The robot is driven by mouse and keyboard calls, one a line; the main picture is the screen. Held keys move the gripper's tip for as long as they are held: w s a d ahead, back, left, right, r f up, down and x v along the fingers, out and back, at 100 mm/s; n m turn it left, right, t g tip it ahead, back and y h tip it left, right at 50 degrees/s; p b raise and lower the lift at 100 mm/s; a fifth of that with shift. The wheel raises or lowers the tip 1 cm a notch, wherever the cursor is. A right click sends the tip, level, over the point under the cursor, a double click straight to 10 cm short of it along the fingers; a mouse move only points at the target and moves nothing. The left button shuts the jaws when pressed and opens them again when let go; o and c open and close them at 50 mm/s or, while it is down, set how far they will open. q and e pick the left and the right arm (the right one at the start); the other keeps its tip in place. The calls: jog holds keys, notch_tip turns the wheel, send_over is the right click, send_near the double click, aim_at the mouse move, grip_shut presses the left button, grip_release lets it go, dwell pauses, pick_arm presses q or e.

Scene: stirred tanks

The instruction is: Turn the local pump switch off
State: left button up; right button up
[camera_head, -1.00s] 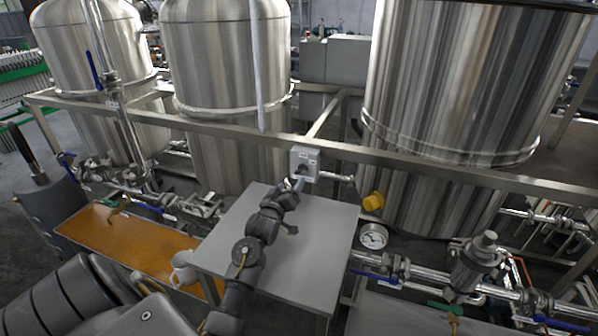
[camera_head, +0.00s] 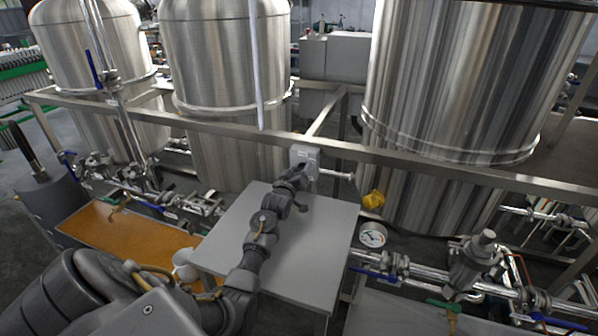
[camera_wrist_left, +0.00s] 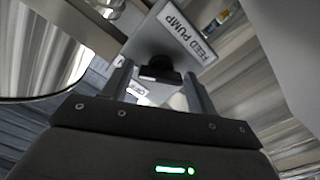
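The pump switch is a small grey box (camera_head: 305,157) on the frame rail above the grey table. In the left wrist view its plate carries a "FEED PUMP" label (camera_wrist_left: 188,40), seen tilted, and a black knob (camera_wrist_left: 158,71). My left gripper (camera_head: 299,173) is right at the front of the box in the head view, hiding its lower part. In the left wrist view its two fingers (camera_wrist_left: 160,82) stand apart, one on each side of the knob, with gaps visible. A small "OFF" label (camera_wrist_left: 137,90) shows beside the left finger. My right gripper is out of view.
A grey table (camera_head: 325,235) lies under my left arm. The metal rail (camera_head: 420,163) runs behind it, before large steel tanks (camera_head: 450,80). A pressure gauge (camera_head: 372,235), a yellow cap (camera_head: 373,199) and valve piping are to the right.

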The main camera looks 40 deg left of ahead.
pick_arm(q)
jog(key=c, duration=0.7)
jog(key=shift+n, duration=0.3)
jog(key=n+p, duration=0.1)
jog(key=n, duration=0.1)
jog(key=shift+n, duration=0.4)
jog(key=n+p, duration=0.1)
jog(key=n, duration=0.1)
jog(key=shift+a+n, duration=0.1)
jog(key=shift+n, duration=0.2)
jog(key=n+p, duration=0.2)
jog(key=n, duration=0.3)
jog(key=shift+f+n, duration=0.1)
jog(key=shift+n, duration=0.3)
jog(key=o, duration=1)
